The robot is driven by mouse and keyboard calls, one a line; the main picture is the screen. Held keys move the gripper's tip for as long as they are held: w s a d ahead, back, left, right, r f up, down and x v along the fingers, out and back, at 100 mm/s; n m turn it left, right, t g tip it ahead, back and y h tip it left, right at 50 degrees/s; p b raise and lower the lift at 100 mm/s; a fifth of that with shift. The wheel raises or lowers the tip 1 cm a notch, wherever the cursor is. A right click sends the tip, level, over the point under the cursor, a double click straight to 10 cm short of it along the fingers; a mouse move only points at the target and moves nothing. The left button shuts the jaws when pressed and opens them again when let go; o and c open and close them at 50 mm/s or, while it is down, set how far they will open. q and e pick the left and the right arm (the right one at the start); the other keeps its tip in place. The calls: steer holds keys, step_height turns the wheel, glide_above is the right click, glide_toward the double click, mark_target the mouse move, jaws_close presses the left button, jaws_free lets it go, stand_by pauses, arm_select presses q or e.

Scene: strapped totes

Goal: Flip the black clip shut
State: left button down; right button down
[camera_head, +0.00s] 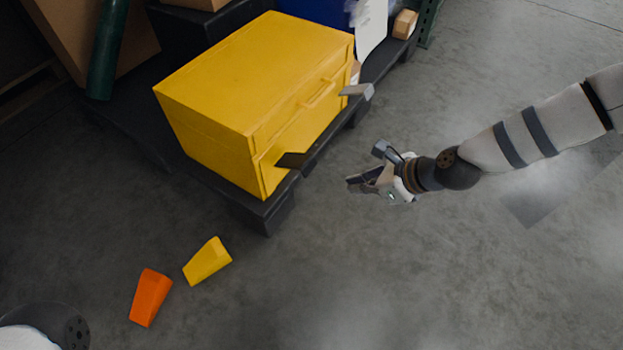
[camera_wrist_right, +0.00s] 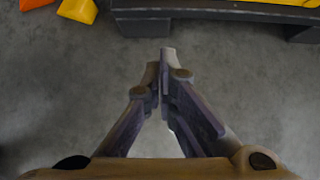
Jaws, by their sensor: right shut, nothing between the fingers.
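A yellow tote (camera_head: 255,80) sits on a black pallet (camera_head: 262,211). On its front face a black clip (camera_head: 292,160) sticks outward near the lower left corner, standing away from the wall. A grey clip (camera_head: 357,91) sticks out at the far right end of the same face. My right gripper (camera_head: 353,183) is in the air to the right of the black clip, apart from it. In the right wrist view its fingers (camera_wrist_right: 162,75) meet at the tips with nothing between them. Neither clip shows in the wrist view. My left gripper is not in view.
A yellow wedge-shaped piece (camera_head: 207,261) and an orange one (camera_head: 150,297) lie on the floor in front of the pallet. A dark green post (camera_head: 108,48) and a cardboard box (camera_head: 80,35) stand at the back left. The floor around my right gripper is clear.

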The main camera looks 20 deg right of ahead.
mark_target(296, 164)
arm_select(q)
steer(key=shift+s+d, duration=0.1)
arm_select(e)
steer(key=shift+s+r, duration=0.1)
steer(key=shift+r, duration=0.05)
